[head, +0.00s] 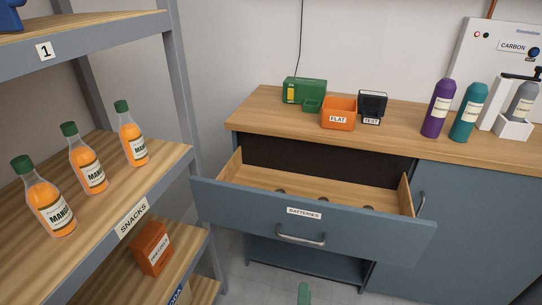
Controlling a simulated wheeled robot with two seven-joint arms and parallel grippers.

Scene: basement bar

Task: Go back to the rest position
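My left gripper is not in view.
The blue-grey BATTERIES drawer (257,211) stands pulled out, with a few small dark items inside. The wooden counter (262,118) holds an orange FLAT bin (338,118) and bottles. At left, a shelf rack (165,165) holds mango bottles (87,172).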

